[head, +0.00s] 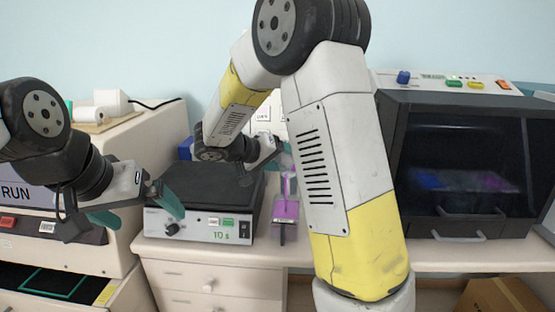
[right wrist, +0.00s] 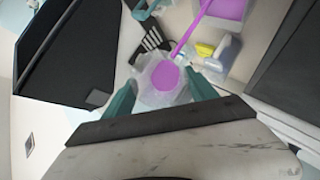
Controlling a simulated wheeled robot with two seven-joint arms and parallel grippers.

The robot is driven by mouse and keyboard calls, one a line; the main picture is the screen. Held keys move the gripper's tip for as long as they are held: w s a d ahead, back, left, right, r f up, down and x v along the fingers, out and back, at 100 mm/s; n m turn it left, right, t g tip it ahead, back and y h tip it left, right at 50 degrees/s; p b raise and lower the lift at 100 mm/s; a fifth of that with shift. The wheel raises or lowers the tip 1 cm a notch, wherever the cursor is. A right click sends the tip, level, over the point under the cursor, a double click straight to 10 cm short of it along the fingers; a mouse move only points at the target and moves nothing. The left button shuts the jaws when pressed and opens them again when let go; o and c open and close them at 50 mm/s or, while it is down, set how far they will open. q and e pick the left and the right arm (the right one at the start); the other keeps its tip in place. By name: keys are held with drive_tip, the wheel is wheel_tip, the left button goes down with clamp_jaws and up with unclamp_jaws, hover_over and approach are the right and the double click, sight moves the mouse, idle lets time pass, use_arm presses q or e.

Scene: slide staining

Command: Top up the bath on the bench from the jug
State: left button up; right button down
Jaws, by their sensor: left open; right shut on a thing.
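My right gripper (head: 281,160) is over the bench in the head view, partly blurred by distance. In the right wrist view its teal fingers (right wrist: 163,88) are shut on a translucent jug (right wrist: 147,76) with purple liquid inside. The jug is tipped, and a purple stream (right wrist: 188,41) runs from it towards the bath (right wrist: 231,9), which holds purple liquid. In the head view the stream drops to the purple bath (head: 286,211) on the bench, right of the hotplate. The liquid level is hard to judge. My left gripper (head: 143,208) is open and empty, left of the hotplate's front.
The hotplate (head: 200,222) with a black top stands left of the bath. A dark-windowed cabinet (head: 460,165) stands at the right. A yellow item (right wrist: 205,49) and a black slotted piece (right wrist: 150,38) lie near the jug. An open drawer (head: 55,285) is at lower left.

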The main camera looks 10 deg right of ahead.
idle(0.4)
drive_tip(key=shift+w+d+r+g+y, duration=0.1)
drive_tip(key=shift+w+r+g+y, duration=0.15)
drive_tip(key=shift+r+y, duration=0.25)
drive_tip(key=shift+w+d+r+g+y, duration=0.15)
drive_tip(key=shift+d+r+g+y, duration=0.2)
drive_tip(key=shift+r+g+y, duration=0.3)
drive_tip(key=shift+r+n+y, duration=0.2)
drive_tip(key=shift+n+y, duration=0.05)
drive_tip(key=shift+n, duration=0.05)
drive_tip(key=shift+w+d+r+g+y, duration=0.25)
drive_tip(key=shift+r+g+y, duration=0.25)
drive_tip(key=shift+g+y, duration=0.2)
drive_tip(key=shift+w+r+n+g+y, duration=0.1)
drive_tip(key=shift+r+n+g+y, duration=0.25)
drive_tip(key=shift+g+y, duration=0.25)
